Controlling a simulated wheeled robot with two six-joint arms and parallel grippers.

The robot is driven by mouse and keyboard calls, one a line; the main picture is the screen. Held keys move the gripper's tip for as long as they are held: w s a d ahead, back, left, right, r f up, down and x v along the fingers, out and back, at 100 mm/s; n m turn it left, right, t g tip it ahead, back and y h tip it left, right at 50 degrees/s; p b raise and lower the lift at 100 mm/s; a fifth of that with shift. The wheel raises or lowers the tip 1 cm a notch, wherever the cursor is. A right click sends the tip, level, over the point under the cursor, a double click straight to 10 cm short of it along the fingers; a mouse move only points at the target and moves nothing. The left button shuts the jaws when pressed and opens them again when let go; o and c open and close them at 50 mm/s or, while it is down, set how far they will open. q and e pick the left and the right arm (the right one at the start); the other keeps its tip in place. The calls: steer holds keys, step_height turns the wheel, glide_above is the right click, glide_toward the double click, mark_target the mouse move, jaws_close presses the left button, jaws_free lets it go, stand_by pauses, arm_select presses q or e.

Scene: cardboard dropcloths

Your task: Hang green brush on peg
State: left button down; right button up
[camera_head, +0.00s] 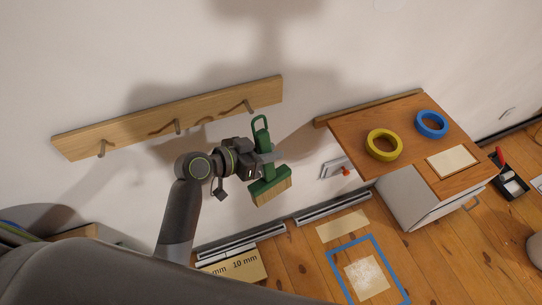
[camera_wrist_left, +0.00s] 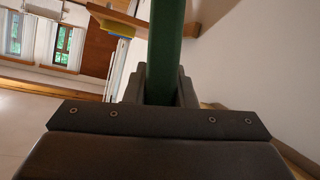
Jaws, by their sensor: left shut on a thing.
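The green brush (camera_head: 268,185) has pale bristles pointing down and a loop at the top of its handle. My left gripper (camera_head: 265,160) is shut on its handle and holds it in the air in front of the wall. In the left wrist view the green handle (camera_wrist_left: 166,50) stands between the two dark fingers. A wooden rail (camera_head: 200,112) on the wall carries three metal pegs. The right peg (camera_head: 246,105) is up and left of the brush loop, and the loop is apart from it in the picture. My right gripper is in neither view.
A cabinet with a wooden top (camera_head: 375,130) stands right of the brush, bearing a yellow tape roll (camera_head: 383,145) and a blue tape roll (camera_head: 431,124). A wall socket (camera_head: 337,168) is between them. A cardboard box (camera_head: 238,268) is below. A blue-taped square (camera_head: 398,280) lies on the floor.

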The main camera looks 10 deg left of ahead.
arm_select(q)
steer(key=shift+w+a, duration=0.2)
steer(key=shift+w, duration=0.1)
steer(key=shift+w+a+f+b, duration=0.15)
steer(key=shift+w+a+b, duration=0.2)
steer(key=shift+w, duration=0.25)
steer(key=shift+w+a+f+b, duration=0.3)
steer(key=shift+w+a+b, duration=0.1)
steer(key=shift+w, duration=0.2)
steer(key=shift+w+a+f+b, duration=0.25)
steer(key=shift+w+a+b, duration=0.2)
steer(key=shift+w, duration=0.1)
steer(key=shift+w+a+f+b, duration=0.3)
steer(key=shift+w+a+b, duration=0.1)
steer(key=shift+w, duration=0.2)
steer(key=c, duration=1.1)
jaws_free()
